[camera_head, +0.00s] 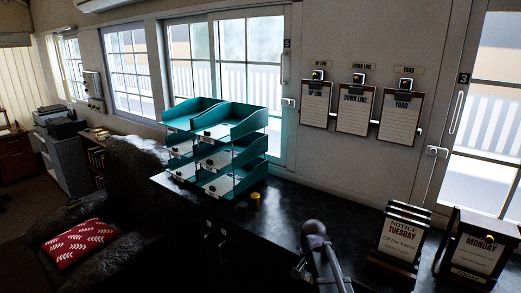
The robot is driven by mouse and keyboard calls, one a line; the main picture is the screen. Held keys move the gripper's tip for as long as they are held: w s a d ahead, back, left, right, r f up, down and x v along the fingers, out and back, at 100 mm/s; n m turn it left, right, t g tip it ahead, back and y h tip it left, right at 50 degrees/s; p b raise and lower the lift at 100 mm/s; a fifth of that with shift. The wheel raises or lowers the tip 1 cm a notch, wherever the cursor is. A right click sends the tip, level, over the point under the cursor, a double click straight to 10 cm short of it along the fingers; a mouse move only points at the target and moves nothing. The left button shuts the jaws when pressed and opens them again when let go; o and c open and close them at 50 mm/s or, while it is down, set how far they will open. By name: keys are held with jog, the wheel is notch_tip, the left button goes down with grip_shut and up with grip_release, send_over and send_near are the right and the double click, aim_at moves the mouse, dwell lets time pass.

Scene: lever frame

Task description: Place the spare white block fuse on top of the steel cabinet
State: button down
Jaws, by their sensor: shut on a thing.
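No white block fuse can be made out in this view. A grey cabinet (69,166), which looks like the steel cabinet, stands at the far left by the wall, with a dark printer-like machine (62,124) on it. Part of my dark arm (318,250) rises from the bottom edge, in front of the black worktop. My gripper's fingertips and anything between them cannot be seen.
Teal letter trays (232,130) stand on the black worktop (285,205), with a small yellow pot (255,199) beside them. Notice stands (400,240) fill the right. A dark armchair (130,185) with a red cushion (78,243) stands at left. Clipboards (357,110) hang on the wall.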

aim_at(308, 283)
jog(key=shift+f+b, duration=2.5)
jog(key=shift+f, duration=0.4)
jog(key=shift+s, duration=0.15)
